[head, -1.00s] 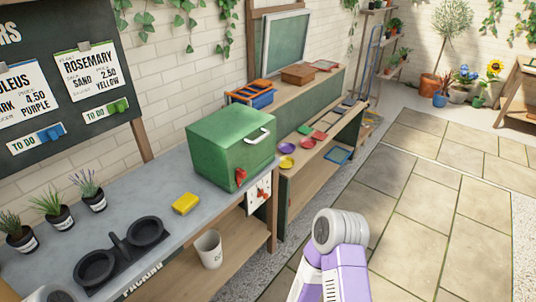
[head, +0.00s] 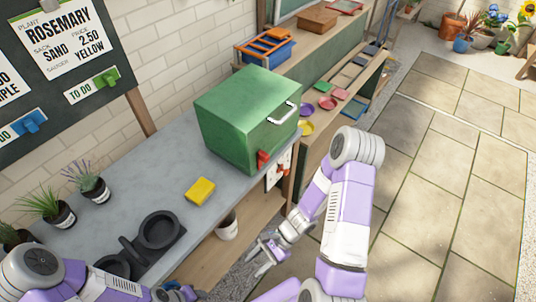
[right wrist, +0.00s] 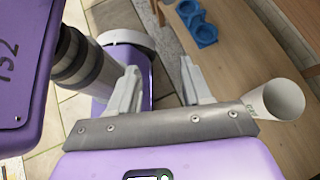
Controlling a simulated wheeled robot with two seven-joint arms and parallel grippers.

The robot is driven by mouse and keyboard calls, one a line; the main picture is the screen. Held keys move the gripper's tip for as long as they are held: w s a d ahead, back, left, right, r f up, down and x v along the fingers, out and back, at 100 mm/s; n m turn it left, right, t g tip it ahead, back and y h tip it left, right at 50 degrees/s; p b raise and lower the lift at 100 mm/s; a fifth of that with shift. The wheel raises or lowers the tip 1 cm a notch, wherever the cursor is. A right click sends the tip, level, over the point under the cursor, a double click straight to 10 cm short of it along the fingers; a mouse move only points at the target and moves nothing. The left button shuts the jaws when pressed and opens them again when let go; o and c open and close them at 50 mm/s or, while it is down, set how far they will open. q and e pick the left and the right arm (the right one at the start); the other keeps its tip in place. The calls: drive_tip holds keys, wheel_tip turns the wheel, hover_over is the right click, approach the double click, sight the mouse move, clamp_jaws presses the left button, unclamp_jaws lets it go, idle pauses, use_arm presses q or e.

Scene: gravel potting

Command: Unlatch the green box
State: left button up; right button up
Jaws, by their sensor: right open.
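The green box (head: 238,125) stands shut on the grey workbench top, near its right end. A red latch (head: 263,159) is low on its front, and a white handle (head: 282,113) is higher up. My right gripper (head: 262,258) is below and in front of the box, off the bench's front edge and well apart from the latch. In the right wrist view its two fingers (right wrist: 158,90) are spread with nothing between them. My left arm shows at the bottom left of the head view, but I cannot make out its gripper.
A yellow sponge-like block (head: 200,190) and a black double holder (head: 156,232) are on the bench (head: 130,200), with potted plants at left. A white pot (right wrist: 280,100) is on the lower shelf. A blue-orange crate (head: 266,47) is behind the box. The paved floor is clear.

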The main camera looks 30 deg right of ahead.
drive_tip(key=w+d+r+m+t+y+p, duration=0.1)
drive_tip(key=w+d+r+m+t+y, duration=0.1)
drive_tip(key=w+d+r+m+t, duration=0.45)
drive_tip(key=m+t+h+p, duration=0.1)
drive_tip(key=m+t+h, duration=0.6)
drive_tip(key=t, duration=0.4)
approach(268, 158)
drive_tip(key=w+m+y, duration=0.1)
drive_tip(key=w, duration=0.2)
drive_tip(key=x, duration=0.6)
drive_tip(key=shift+w+a+f, duration=0.3)
drive_tip(key=shift+a+f, duration=0.05)
drive_tip(key=shift+a, duration=0.05)
clamp_jaws()
